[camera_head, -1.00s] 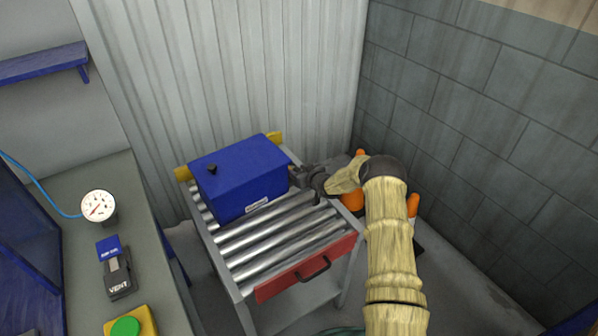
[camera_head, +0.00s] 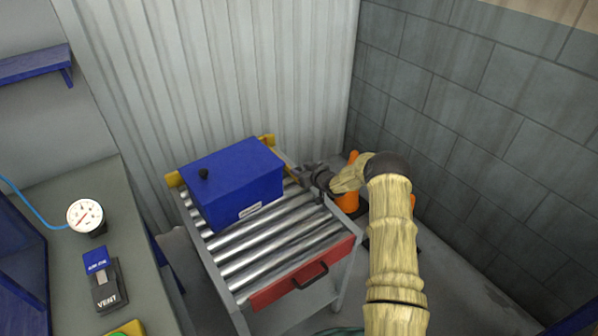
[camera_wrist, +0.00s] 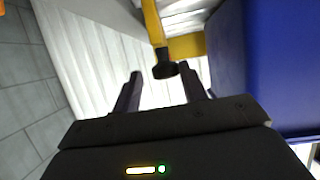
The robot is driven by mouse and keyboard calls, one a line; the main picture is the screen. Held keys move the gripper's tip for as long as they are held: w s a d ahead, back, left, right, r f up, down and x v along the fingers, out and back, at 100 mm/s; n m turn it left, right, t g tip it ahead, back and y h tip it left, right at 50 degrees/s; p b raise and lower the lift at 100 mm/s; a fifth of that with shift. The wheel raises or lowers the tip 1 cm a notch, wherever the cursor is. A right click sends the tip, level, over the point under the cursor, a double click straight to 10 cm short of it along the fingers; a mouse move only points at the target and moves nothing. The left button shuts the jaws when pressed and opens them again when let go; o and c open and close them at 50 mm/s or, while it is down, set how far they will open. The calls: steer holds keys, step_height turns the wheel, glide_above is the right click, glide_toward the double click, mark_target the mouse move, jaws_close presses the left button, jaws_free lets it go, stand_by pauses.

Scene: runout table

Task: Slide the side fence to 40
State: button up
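In the wrist view, a yellow bar (camera_wrist: 151,22) with a black knob (camera_wrist: 164,66) and a yellow block (camera_wrist: 187,46) lies ahead of my gripper. I take this for the side fence, but cannot be sure. My gripper (camera_wrist: 162,84) is open; the knob shows between and just beyond its fingertips, with no grasp visible. In the head view, my gripper (camera_head: 300,174) is at the right side of the roller table (camera_head: 240,312), beside the blue box (camera_head: 236,178). Yellow ends (camera_head: 268,139) show behind the box. No scale or 40 mark is readable.
The blue box stands on the rollers (camera_head: 290,232), close to my gripper; its blue side (camera_wrist: 285,70) fills the right of the wrist view. A red front panel (camera_head: 300,275) has a black handle. A bench with a gauge (camera_head: 85,215) is at left.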

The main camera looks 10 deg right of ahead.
steer(key=shift+o, duration=1.1)
steer(key=shift+d, duration=0.35)
steer(key=shift+s+a, duration=0.1)
steer(key=shift+a, duration=0.4)
steer(key=shift+s+d+r, duration=0.15)
steer(key=shift+s+d, duration=0.05)
steer(key=shift+s, duration=0.1)
steer(key=v, duration=1.6)
steer(key=shift+s+d+r, duration=0.15)
steer(key=shift+d, duration=0.05)
